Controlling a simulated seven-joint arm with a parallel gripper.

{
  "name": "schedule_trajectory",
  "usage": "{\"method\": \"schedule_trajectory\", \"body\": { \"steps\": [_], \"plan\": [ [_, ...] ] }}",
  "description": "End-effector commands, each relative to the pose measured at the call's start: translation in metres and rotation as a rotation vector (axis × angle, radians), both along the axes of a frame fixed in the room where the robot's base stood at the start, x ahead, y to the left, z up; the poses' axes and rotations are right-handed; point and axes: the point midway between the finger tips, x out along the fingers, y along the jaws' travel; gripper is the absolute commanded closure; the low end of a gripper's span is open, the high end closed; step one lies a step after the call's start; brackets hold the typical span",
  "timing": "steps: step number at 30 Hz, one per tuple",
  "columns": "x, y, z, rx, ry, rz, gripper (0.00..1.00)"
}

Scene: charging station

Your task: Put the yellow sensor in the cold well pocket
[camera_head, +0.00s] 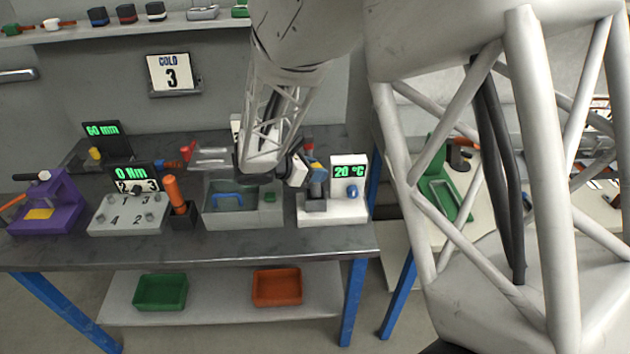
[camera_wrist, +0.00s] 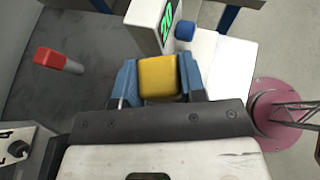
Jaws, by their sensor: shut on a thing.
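The yellow sensor (camera_wrist: 158,77) sits between the two blue fingers of my gripper (camera_wrist: 159,80) in the wrist view. My gripper is shut on it. In the head view my gripper (camera_head: 317,178) is low over the white station (camera_head: 340,213) with the 20 °C display (camera_head: 349,168). A dark grey block (camera_head: 316,205) on that station lies just below the fingers.
A blue knob (camera_head: 352,191) is just right of my gripper. A grey basin (camera_head: 268,216) with a blue handle stands to the left. Further left are a numbered box (camera_head: 107,219), an orange-handled tool (camera_head: 174,193) and a purple fixture (camera_head: 62,205). The front table strip is clear.

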Motion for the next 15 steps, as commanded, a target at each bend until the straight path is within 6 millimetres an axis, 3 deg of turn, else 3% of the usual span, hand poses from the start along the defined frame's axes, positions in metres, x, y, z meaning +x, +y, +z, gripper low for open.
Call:
{"method": "schedule_trajectory", "body": {
  "steps": [15],
  "plan": [
    [0.0,0.0,-0.037,0.0,0.001,0.0,0.86]
  ]
}}
